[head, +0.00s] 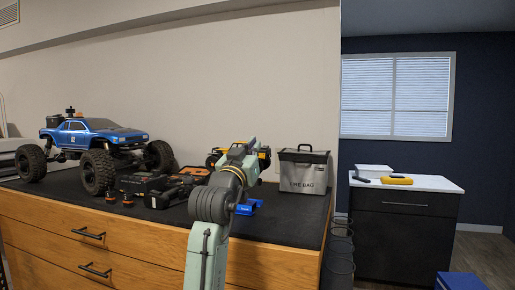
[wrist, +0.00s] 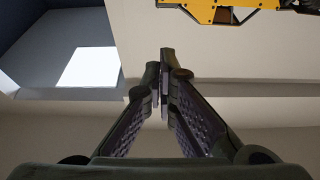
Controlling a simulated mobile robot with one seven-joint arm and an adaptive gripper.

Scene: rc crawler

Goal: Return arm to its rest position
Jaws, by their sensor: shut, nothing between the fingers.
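My pale green arm (head: 207,250) rises from the bottom middle of the head view and reaches over the dark top of the wooden drawer bench. Its far end is near the yellow-and-black item in that view, and the fingers cannot be made out there. In the wrist view my gripper (wrist: 162,85) has its two dark fingers brought together at the tips, with nothing held between them. Beyond the fingers are a plain pale surface and, at the top right, part of a yellow-and-black item (wrist: 228,12).
A blue RC crawler (head: 90,135) stands on the bench (head: 280,225) at left. Black tools and cases (head: 165,188) lie left of my arm. A blue item (head: 248,207) is just right of it. A grey lidded bag (head: 304,172) stands farther right. A white-topped cabinet (head: 405,215) is beyond.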

